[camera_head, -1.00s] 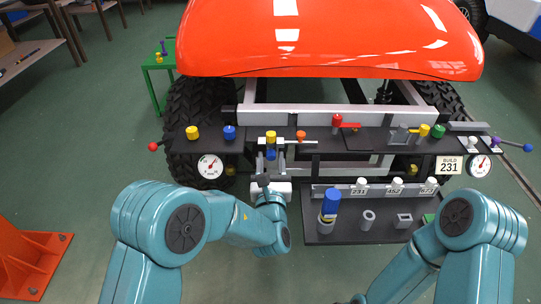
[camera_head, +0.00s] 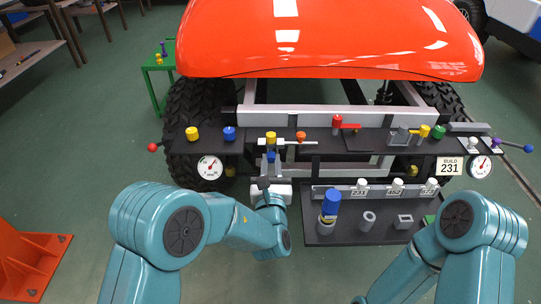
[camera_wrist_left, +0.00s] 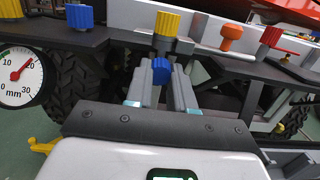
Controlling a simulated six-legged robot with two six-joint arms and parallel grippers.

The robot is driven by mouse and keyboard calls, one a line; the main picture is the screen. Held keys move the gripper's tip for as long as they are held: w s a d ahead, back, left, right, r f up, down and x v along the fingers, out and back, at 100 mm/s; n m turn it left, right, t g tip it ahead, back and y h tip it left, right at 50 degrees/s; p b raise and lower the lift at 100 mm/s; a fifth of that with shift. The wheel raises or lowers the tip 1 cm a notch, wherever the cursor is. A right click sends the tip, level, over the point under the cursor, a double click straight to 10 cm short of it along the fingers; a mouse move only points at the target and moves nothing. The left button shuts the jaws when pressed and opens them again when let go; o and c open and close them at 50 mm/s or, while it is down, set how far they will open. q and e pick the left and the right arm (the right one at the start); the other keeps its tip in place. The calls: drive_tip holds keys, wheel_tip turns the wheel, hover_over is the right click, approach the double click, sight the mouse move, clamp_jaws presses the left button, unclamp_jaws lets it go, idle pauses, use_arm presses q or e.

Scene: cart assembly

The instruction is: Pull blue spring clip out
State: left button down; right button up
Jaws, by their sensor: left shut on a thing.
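The blue spring clip (camera_head: 271,156) shows as a small blue knob below a yellow knob (camera_head: 271,137) at the cart's front. In the left wrist view the blue clip (camera_wrist_left: 161,70) sits between the two grey fingers of my left gripper (camera_wrist_left: 162,82), which is shut on it. The yellow knob (camera_wrist_left: 167,23) stands just above it. In the head view my left gripper (camera_head: 271,165) reaches up to the clip from below. How far the clip sits in its seat is hidden. My right arm is at the lower right; its gripper is out of view.
A black shelf holds yellow (camera_head: 192,133), blue (camera_head: 229,132) and orange (camera_head: 301,136) knobs. A dial gauge (camera_head: 210,167) hangs at left. A lower tray (camera_head: 340,233) with a blue-topped cylinder (camera_head: 331,202) is close to my left gripper's right side.

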use_arm(q)
drive_tip(key=s, duration=0.2)
drive_tip(key=s+b, duration=0.1)
drive_tip(key=s, duration=0.2)
drive_tip(key=shift+s+f+b, duration=0.35)
drive_tip(key=shift+b, duration=0.05)
drive_tip(key=shift+r, duration=0.15)
